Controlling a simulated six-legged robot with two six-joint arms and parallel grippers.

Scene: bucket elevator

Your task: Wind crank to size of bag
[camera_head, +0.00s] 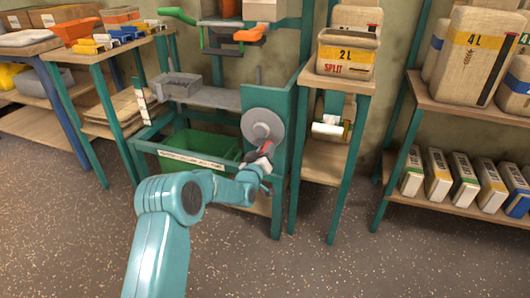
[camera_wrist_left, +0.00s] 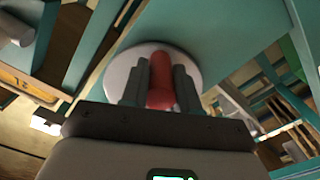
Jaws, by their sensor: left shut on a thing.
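The crank is a grey disc (camera_head: 262,127) on the side of the teal elevator frame, with a red handle (camera_head: 266,149) at its lower edge. My left gripper (camera_head: 262,160) is shut on the red handle. In the left wrist view the red handle (camera_wrist_left: 161,82) stands between the two grey fingers of my left gripper (camera_wrist_left: 160,88), with the pale disc (camera_wrist_left: 124,72) behind it. A tan bag marked 2L SPLIT (camera_head: 346,55) stands on the wooden stand right of the crank. My right gripper is not in view.
A green bin (camera_head: 198,150) sits low inside the elevator frame. A grey shelf (camera_head: 205,97) lies above it. Larger bags marked 4L (camera_head: 474,55) stand on the right shelf, with several small packets (camera_head: 466,182) below. The speckled floor in front is clear.

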